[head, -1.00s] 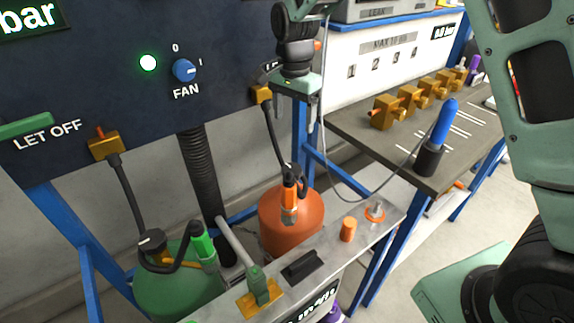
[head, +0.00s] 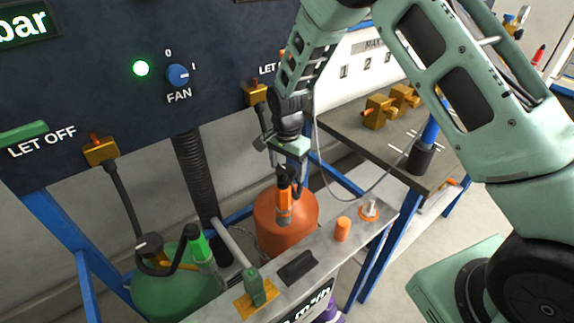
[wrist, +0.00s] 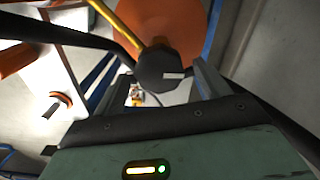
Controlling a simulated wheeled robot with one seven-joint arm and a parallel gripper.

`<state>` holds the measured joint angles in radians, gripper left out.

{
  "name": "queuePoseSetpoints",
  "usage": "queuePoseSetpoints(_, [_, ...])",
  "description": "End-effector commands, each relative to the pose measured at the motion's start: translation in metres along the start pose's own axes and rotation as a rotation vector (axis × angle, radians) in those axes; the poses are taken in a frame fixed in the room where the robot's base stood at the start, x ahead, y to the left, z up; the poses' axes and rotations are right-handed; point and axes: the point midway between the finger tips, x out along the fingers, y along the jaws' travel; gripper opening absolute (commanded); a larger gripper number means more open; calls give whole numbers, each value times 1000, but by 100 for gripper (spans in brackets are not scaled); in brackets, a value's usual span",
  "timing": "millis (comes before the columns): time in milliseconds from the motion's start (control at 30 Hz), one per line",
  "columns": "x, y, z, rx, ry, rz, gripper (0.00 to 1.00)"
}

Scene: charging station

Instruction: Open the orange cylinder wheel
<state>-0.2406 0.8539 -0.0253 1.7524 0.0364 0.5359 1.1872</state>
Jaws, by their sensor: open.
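The orange cylinder (head: 268,222) stands behind the grey metal rail, its upper part showing. Its dark wheel is mostly hidden by my gripper in the head view. In the wrist view the dark faceted wheel (wrist: 163,68) sits in front of the orange cylinder top (wrist: 150,22). My gripper (head: 287,163) points down just above the cylinder top. Its fingers (wrist: 167,88) are open, one on either side of the wheel's near part. I cannot tell whether they touch it.
Black hoses run near the wheel. A green cylinder (head: 165,295) stands at left, the dark panel (head: 90,80) behind. A workbench (head: 360,150) with brass fittings is at right.

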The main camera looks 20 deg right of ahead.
Motion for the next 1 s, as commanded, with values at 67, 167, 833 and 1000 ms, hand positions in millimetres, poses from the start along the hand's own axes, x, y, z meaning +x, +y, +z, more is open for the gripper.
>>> queuePoseSetpoints(67, [0, 0, 0, 0, 0, -1, 75])
queuePoseSetpoints(167, [0, 0, 0, 0, 0, -1, 75])
queuePoseSetpoints(833, [0, 0, 0, -78, -1, 0, 30])
queuePoseSetpoints(1000, [0, -1, 0, -192, -2, 0, 30])
